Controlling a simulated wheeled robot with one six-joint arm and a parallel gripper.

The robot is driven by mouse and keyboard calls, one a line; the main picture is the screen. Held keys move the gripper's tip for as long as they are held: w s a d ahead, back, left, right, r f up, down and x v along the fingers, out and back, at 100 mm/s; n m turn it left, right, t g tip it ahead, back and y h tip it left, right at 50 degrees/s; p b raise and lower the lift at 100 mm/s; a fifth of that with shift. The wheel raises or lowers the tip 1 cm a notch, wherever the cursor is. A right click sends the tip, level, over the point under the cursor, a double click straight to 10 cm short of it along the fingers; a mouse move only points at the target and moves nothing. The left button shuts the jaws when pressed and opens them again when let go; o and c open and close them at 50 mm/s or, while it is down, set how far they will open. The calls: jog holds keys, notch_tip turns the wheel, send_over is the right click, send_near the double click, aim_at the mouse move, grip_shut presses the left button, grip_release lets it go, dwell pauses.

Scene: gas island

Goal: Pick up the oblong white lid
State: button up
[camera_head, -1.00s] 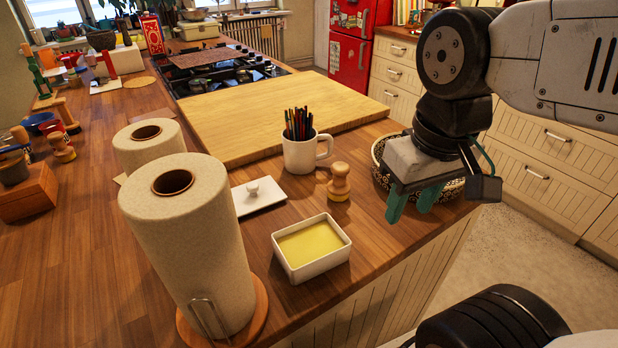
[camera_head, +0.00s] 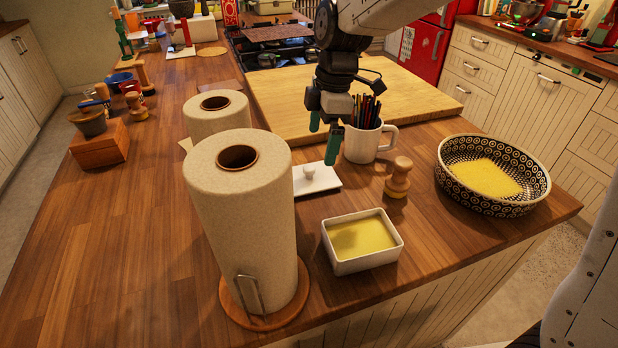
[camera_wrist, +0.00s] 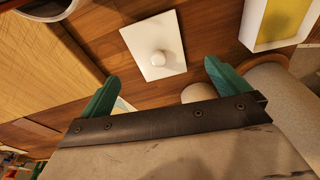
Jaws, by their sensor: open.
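The oblong white lid (camera_head: 325,181) lies flat on the wooden counter, with a round knob on top. It sits between the front paper towel roll and the white mug, partly hidden by the roll. In the wrist view the whole lid (camera_wrist: 142,45) shows, with its knob near the middle. My gripper (camera_head: 324,140) has green fingers, points down and is open and empty. It appears above the lid and apart from it. In the wrist view the lid lies beyond the gap between the fingers (camera_wrist: 158,82).
Paper towel rolls (camera_head: 245,215) stand left of the lid. A mug of pencils (camera_head: 366,142) stands behind it, beside a cutting board (camera_head: 425,100). A wooden stamp-like piece (camera_head: 398,178), a white butter dish (camera_head: 362,262) and a patterned bowl (camera_head: 540,192) are to the right.

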aim_at(309, 167)
jog(key=shift+w+a+f+n, duration=0.45)
jog(key=shift+a+f, duration=0.25)
jog(key=shift+f, duration=0.1)
jog(key=f, duration=0.2)
jog(key=a+f, duration=0.1)
jog(key=f, duration=0.4)
jog(key=shift+s+a, duration=0.2)
jog(key=shift+s, duration=0.15)
jog(key=c, duration=0.8)
